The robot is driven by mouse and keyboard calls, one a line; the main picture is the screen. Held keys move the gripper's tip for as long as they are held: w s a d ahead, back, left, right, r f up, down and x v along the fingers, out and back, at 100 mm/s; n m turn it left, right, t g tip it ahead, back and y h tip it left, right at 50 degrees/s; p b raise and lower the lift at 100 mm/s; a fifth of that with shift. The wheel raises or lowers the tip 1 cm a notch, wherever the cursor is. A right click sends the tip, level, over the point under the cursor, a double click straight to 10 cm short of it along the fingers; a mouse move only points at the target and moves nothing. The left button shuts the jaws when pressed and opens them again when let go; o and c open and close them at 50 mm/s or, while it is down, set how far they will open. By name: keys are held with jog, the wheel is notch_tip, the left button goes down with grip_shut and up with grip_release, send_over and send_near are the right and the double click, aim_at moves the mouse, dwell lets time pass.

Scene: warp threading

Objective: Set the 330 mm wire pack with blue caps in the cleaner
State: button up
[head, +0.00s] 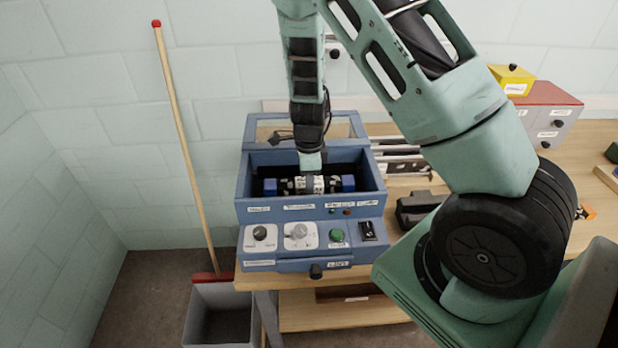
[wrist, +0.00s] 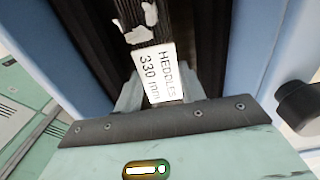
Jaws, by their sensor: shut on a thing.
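The blue cleaner (head: 258,222) stands on the left end of the bench with its lid up at the back. The wire pack (head: 285,186) with blue caps lies lengthwise, left to right, inside the cleaner's dark basin. In the wrist view the pack's label (wrist: 158,75) reads "HEDDLES 330 mm". My gripper (head: 311,178) reaches down into the basin and is shut on the middle of the pack. The pack's underside is hidden, so I cannot tell whether it touches the basin floor.
The cleaner's front has knobs, a green button and a black switch (head: 368,230). A broom (head: 180,125) leans at the left behind a grey bin (head: 222,315). A red-topped box (head: 550,108) and a yellow box (head: 512,78) stand at the back right. My arm covers much of the bench.

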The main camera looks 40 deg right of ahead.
jog(key=shift+f, duration=0.3)
jog(key=o, duration=1.4)
notch_tip(320, 180, up, 18)
jog(key=f, duration=0.1)
jog(key=s+a+f+n+y+b, duration=0.1)
jog(key=s+a+n+b, duration=0.1)
jog(key=s+a+n, duration=0.5)
jog(key=s+a+n+y+b, duration=0.1)
jog(key=s+a+n+b, duration=0.25)
jog(key=a+n, duration=0.65)
jog(key=s+a+n, duration=0.2)
jog(key=s+n, duration=0.2)
jog(key=n, duration=0.1)
jog(key=s+a+f+n+h+b, duration=0.1)
jog(key=s+a+n, duration=0.2)
jog(key=s+n, duration=0.2)
jog(key=s+a+n+b, duration=0.1)
jog(key=s+a+n, duration=0.1)
jog(key=s+n, duration=0.2)
jog(key=shift+s+a+f+n, duration=0.25)
jog(key=shift+s+n, duration=0.15)
jog(key=shift+n, duration=0.4)
